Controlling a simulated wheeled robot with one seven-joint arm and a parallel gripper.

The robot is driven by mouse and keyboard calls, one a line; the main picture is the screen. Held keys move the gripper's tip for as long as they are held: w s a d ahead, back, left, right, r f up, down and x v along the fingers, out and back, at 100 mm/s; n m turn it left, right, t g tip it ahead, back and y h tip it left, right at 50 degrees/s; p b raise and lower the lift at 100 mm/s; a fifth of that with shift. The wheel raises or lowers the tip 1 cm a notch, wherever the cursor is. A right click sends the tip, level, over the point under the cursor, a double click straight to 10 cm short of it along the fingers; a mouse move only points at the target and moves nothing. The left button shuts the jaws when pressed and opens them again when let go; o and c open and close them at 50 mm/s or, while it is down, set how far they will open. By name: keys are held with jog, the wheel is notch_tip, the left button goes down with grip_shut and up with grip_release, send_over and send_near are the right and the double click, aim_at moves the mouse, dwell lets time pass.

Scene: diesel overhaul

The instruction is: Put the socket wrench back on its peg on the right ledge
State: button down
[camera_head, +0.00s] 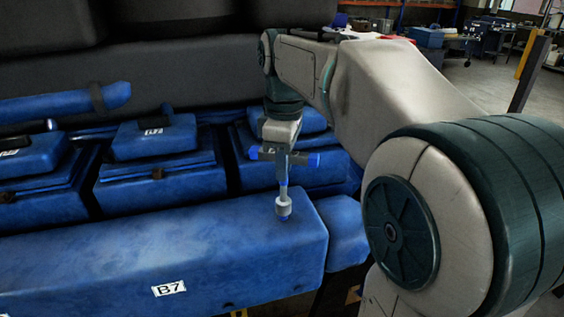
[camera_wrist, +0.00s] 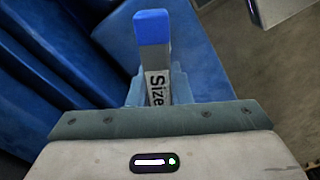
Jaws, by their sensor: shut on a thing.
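The socket wrench (camera_head: 284,190) hangs upright from my gripper (camera_head: 286,158), socket end down. Its lower end is at the top of the blue ledge (camera_head: 150,248), by a small blue peg (camera_head: 283,217). Whether the socket is around the peg or just above it, I cannot tell. My gripper is shut on the wrench. In the wrist view the wrench's handle (camera_wrist: 154,60) shows a blue tip and a "Size" label between the fingers. The socket end is hidden in that view.
Blue engine covers (camera_head: 160,165) stand behind the ledge on the left. The ledge carries a "B7" label (camera_head: 168,288). Open floor (camera_head: 480,95) lies at the back right, with workbenches (camera_head: 490,45) far off.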

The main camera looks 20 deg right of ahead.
jog(key=shift+f, duration=0.1)
jog(key=shift+f+b, duration=0.7)
jog(key=shift+f, duration=0.15)
jog(key=c, duration=0.7)
grip_release()
notch_tip(320, 180, up, 9)
jog(key=p, duration=0.8)
